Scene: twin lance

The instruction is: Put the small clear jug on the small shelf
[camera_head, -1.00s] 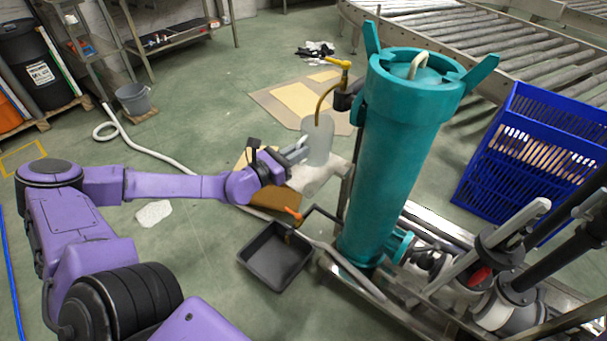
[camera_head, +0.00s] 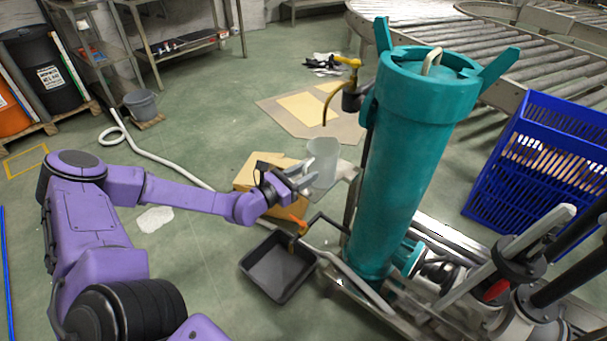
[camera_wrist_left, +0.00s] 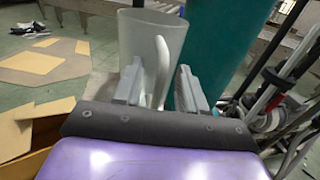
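The small clear jug (camera_head: 322,158) stands upright beside the teal column, below the yellow-brown spout (camera_head: 327,105). Its base meets a pale grey surface, which appears to be the small shelf (camera_head: 347,169); the gripper partly hides this contact. In the left wrist view the jug (camera_wrist_left: 150,38) is just beyond the fingers, with its handle (camera_wrist_left: 160,75) between them. My left gripper (camera_head: 303,178) is open around the handle, with a visible gap on the right finger's side. My right gripper is not in view.
The teal column (camera_head: 410,170) stands close to the right of the jug. A cardboard box (camera_head: 255,172) is behind my left wrist. An orange-handled valve (camera_head: 298,226) sits above a black tray (camera_head: 279,268). A blue crate (camera_head: 540,165) is at the right.

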